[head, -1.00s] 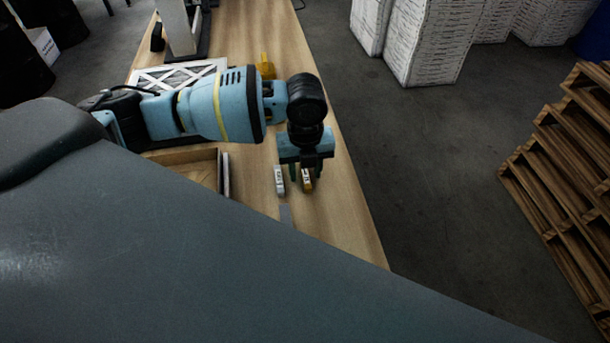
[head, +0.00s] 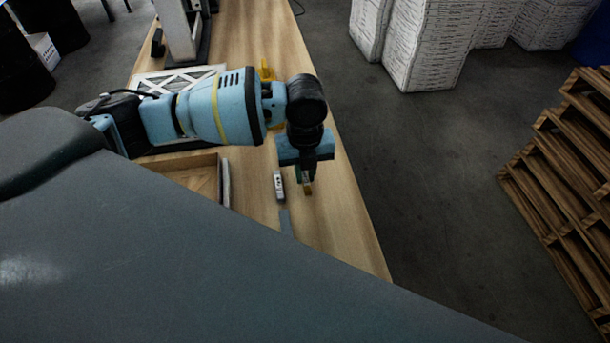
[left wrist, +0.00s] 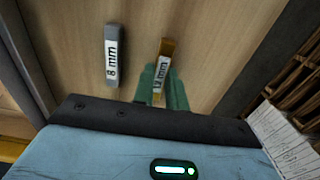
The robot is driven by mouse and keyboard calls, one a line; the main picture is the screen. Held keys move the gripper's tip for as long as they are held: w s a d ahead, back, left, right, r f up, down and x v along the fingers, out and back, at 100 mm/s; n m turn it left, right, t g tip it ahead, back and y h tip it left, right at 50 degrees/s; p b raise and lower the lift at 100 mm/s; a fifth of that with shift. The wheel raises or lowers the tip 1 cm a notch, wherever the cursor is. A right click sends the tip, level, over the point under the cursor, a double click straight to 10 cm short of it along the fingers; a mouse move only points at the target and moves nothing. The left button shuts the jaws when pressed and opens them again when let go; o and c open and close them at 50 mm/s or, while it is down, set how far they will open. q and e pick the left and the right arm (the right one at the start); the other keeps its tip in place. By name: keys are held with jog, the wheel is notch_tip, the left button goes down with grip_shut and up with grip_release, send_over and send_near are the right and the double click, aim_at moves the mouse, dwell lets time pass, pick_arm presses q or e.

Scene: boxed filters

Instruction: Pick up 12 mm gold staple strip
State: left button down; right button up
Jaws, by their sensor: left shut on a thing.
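The gold staple strip (left wrist: 165,52) has a white label reading 12 mm in the left wrist view; it also shows in the head view (head: 307,188). My left gripper (left wrist: 161,88) has its green fingers shut on the near part of this strip, and the gripper (head: 304,174) partly hides it in the head view. A grey strip labelled 8 mm (left wrist: 112,55) lies on the table to the left of the gold one; it also shows in the head view (head: 279,186). I cannot tell whether the gold strip touches the table. My right gripper is not in view.
The wooden table (head: 335,215) is bare to the right of the gripper, up to its long edge. An open wooden box (head: 205,178) stands left of the strips. A yellow object (head: 265,70) is farther back. A pallet stack (head: 565,190) stands off the table.

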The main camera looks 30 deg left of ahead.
aim_at(305, 177)
pick_arm(q)
notch_tip(305, 177, up, 9)
dwell(0.3)
